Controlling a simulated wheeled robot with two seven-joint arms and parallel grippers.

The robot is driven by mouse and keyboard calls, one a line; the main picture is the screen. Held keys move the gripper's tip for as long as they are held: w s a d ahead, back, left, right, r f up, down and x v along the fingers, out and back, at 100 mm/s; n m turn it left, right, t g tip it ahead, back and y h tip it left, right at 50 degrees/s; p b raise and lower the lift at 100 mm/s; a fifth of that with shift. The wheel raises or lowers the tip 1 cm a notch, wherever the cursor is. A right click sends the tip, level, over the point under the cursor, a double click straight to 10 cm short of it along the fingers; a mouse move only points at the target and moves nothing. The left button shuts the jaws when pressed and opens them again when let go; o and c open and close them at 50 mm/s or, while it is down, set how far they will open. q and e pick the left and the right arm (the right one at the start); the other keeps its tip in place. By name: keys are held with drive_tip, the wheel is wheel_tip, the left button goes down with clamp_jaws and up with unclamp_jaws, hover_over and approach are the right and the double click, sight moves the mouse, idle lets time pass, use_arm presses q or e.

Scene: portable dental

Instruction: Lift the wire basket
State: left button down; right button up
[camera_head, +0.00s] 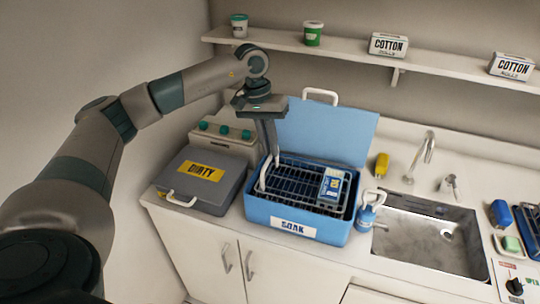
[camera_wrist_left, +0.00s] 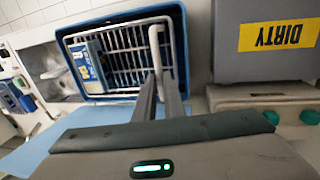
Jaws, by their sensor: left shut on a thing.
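The wire basket (camera_head: 293,185) sits inside the blue SOAK tub (camera_head: 308,243), and a blue-and-white box lies on its right part. It also shows in the left wrist view (camera_wrist_left: 122,62). A white handle loop (camera_wrist_left: 155,50) stands at the basket's left side. My left gripper (camera_head: 271,160) reaches down from above with its fingers shut on this handle. In the left wrist view the fingers (camera_wrist_left: 161,88) close at the handle. The basket appears level and still within the tub walls. My right gripper is not in view.
The tub's blue lid (camera_head: 325,128) stands open behind it. A grey DIRTY case (camera_head: 205,180) is close on the left. A shelf (camera_head: 350,55) runs above.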

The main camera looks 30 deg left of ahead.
use_arm(q)
drive_tip(key=shift+w+a+r, duration=0.1)
drive_tip(key=shift+w+r, duration=0.05)
drive_tip(key=shift+r, duration=0.15)
drive_tip(key=c, duration=2)
unclamp_jaws()
drive_tip(key=shift+o, duration=0.8)
drive_tip(key=a+r+b, duration=0.1)
drive_tip(key=r+b, duration=0.1)
drive_tip(key=r, duration=0.6)
drive_tip(key=s+a+r+b, duration=0.1)
drive_tip(key=a+r+b, duration=0.1)
drive_tip(key=r, duration=0.7)
drive_tip(key=shift+s+a, duration=0.1)
drive_tip(key=shift+s, duration=0.1)
